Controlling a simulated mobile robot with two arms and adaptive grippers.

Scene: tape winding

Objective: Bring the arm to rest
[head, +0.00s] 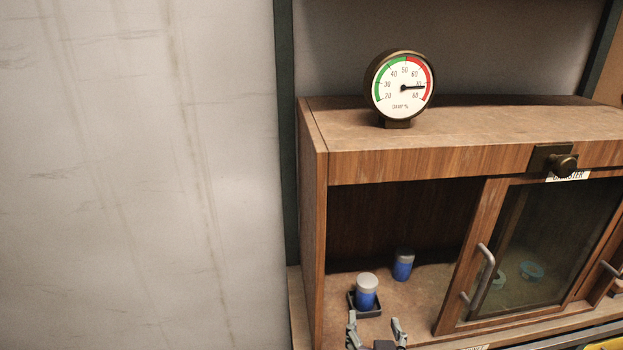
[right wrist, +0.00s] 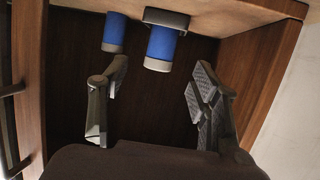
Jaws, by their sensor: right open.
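My right gripper (head: 375,323) is open and empty at the bottom of the head view, at the open left bay of a wooden cabinet (head: 312,200). A blue canister with a grey lid (head: 367,290) stands upright in a small black tray (head: 372,311), just beyond the fingertips. In the right wrist view, which is upside down, the open fingers (right wrist: 158,85) point at this canister (right wrist: 160,45), with clear space between. My left gripper is not in view.
A second blue canister (head: 403,266) stands behind, to the right. A glass sliding door (head: 520,255) with a metal handle (head: 485,275) covers the cabinet's right part. A round gauge (head: 400,85) and a dark knob (head: 562,164) are above. The cabinet's left side wall is close to the gripper.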

